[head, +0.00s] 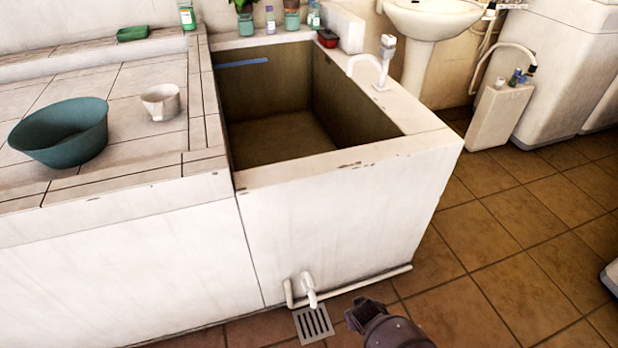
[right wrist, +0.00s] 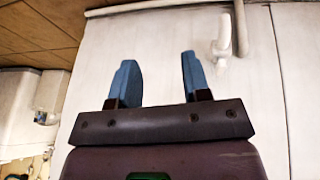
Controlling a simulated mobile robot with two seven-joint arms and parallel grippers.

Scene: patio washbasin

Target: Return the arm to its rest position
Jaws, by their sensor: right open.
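My right gripper (right wrist: 155,75) shows in the right wrist view with its two blue fingers wide apart and nothing between them. It faces the white front wall (head: 330,230) of the washbasin block, which fills much of that view behind the fingers. In the head view a dark part of my arm shows at the bottom, right of the floor drain (head: 314,323); blue fingers cannot be made out there. My left gripper is in neither view.
The open basin (head: 285,140) has a white tap (head: 385,60). A teal bowl (head: 60,133) and a white mug (head: 160,102) stand on the tiled counter. A low outlet tap (head: 309,285) and pipe stick out from the wall. Tiled floor (head: 500,260) at right is clear.

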